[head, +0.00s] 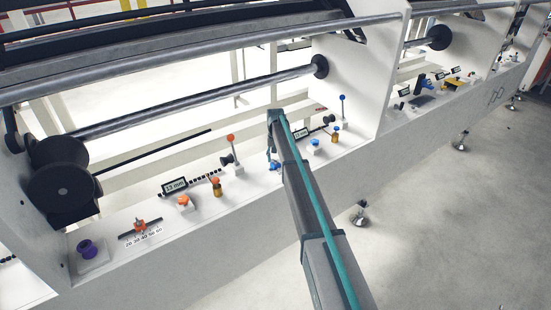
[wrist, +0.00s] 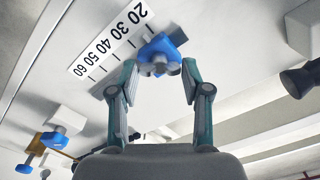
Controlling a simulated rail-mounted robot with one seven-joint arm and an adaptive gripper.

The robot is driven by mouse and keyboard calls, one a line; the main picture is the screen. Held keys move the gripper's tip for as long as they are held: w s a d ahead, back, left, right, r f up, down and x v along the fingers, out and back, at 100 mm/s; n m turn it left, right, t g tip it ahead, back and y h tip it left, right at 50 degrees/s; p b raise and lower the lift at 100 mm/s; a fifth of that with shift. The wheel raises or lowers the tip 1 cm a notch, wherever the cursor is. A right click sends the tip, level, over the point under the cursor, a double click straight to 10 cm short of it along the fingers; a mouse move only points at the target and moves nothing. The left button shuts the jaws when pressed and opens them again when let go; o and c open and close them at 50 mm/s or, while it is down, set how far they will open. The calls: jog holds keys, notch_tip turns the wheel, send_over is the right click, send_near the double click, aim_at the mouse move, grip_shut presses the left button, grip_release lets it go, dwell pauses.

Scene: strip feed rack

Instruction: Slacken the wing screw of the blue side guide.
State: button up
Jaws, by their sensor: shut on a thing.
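The blue side guide (wrist: 172,45) sits by the 20 end of a white printed scale (wrist: 108,42) in the wrist view. Its grey wing screw (wrist: 158,69) faces my gripper (wrist: 159,72). The two teal-and-grey fingers are on either side of the screw, closed on its wings. The screw's exact turn is hard to read. In the head view a bit of blue, apparently the guide (head: 273,166), shows beside the end of my arm, which hides most of that spot and my fingers.
Near the guide are a blue button (head: 315,146), a blue-topped lever (head: 342,98) and a black knob (head: 328,120). Further left stand an orange-topped lever (head: 231,139), an orange guide (head: 139,226) and a purple knob (head: 87,248). A long roller (head: 200,101) spans above the ledge.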

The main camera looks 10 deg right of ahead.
jog(key=o, duration=1.2)
jog(key=shift+c, duration=0.2)
jog(key=shift+r, duration=0.1)
notch_tip(320, 180, up, 12)
